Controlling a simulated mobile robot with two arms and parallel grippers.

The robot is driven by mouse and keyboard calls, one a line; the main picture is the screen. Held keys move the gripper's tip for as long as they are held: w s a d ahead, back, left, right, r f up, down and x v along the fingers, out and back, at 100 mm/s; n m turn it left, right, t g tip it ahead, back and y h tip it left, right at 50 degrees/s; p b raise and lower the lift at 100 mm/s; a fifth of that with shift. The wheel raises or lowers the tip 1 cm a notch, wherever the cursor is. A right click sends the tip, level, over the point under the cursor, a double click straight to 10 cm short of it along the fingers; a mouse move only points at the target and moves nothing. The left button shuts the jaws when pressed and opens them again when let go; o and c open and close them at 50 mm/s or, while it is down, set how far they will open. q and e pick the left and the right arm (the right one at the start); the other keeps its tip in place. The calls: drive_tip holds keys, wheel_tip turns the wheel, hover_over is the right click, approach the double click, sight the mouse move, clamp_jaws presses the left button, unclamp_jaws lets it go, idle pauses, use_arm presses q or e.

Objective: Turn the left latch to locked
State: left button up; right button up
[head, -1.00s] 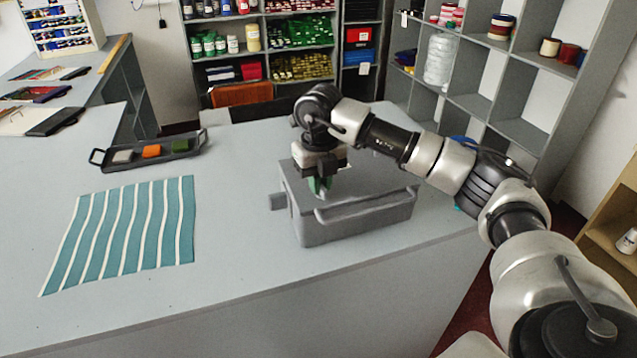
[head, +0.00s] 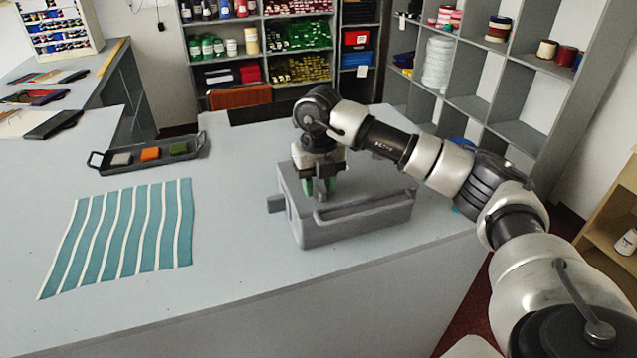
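A grey case (head: 352,232) stands on the counter, with a raised bar along the front of its top and a block sticking out at its left side. My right gripper (head: 320,186) points down over the left part of the case's top. Its two green-tipped fingers sit on either side of a small grey upright piece, which looks like the left latch (head: 321,190), and appear closed on it. The fingers hide much of the latch, so its lock position cannot be read. My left gripper is out of view.
A striped teal and white cloth (head: 122,238) lies flat to the left on the counter (head: 235,290). Behind it is a dark tray (head: 113,168) with grey, orange and green pieces. Shelves stand behind and right. The front counter is clear.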

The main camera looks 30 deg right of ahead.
sight(319, 185)
drive_tip(key=shift+r, duration=0.4)
wheel_tip(319, 185, up, 10)
drive_tip(key=b, duration=0.1)
idle(0.5)
